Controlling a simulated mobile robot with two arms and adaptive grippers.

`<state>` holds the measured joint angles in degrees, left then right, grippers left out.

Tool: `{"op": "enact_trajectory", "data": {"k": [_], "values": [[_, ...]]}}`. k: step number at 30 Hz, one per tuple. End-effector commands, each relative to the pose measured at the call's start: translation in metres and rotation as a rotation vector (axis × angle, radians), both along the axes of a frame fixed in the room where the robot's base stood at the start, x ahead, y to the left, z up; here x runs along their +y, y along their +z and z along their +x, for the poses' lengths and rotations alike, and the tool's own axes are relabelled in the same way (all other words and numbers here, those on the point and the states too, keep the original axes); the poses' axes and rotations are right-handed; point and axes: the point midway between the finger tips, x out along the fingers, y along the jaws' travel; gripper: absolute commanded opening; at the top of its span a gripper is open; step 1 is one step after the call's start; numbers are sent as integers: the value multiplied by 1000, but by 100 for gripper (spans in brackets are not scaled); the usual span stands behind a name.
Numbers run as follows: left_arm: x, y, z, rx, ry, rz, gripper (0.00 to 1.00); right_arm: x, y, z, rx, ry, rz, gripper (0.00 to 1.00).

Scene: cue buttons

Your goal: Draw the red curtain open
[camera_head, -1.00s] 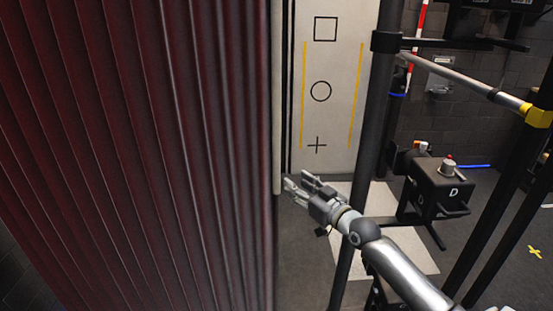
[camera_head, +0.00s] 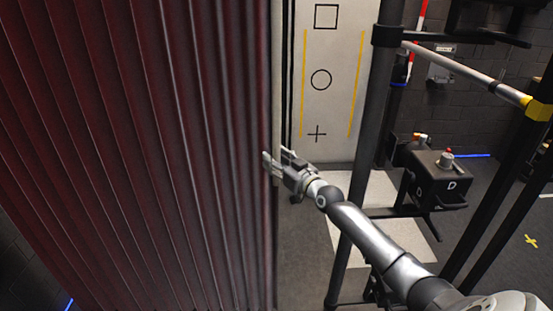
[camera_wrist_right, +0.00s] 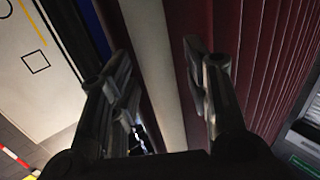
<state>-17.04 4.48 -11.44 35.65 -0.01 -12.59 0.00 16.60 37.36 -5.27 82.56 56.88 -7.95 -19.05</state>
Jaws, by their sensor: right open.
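The red curtain (camera_head: 130,150) hangs in dark red pleats and fills the left half of the head view. Its right edge runs down beside a pale upright strip. My right gripper (camera_head: 276,158) is open at this edge, at mid-height in the picture. In the right wrist view the right gripper (camera_wrist_right: 160,85) has its fingers apart, with the pale strip (camera_wrist_right: 155,60) and the curtain's edge between and behind them. Curtain folds (camera_wrist_right: 265,50) show to the right of the fingers. I cannot tell whether a finger touches the cloth. My left gripper is not in view.
A white panel (camera_head: 342,100) with a square, a circle and a cross stands behind the gripper. A dark post (camera_head: 368,150) rises close to my right arm. A black box (camera_head: 436,180) marked D is at the right, beside a rail (camera_head: 465,70).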

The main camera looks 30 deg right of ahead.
Motion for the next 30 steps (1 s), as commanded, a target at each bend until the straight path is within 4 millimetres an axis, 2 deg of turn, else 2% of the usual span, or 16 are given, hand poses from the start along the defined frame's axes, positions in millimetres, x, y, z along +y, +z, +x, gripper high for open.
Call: {"op": "enact_trajectory", "data": {"k": [11,21,30], "values": [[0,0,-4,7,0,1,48,0,0,4,0,-1,-1,44],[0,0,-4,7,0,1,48,0,0,4,0,-1,-1,2],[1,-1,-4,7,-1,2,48,0,0,4,-1,-1,-1,0]]}}
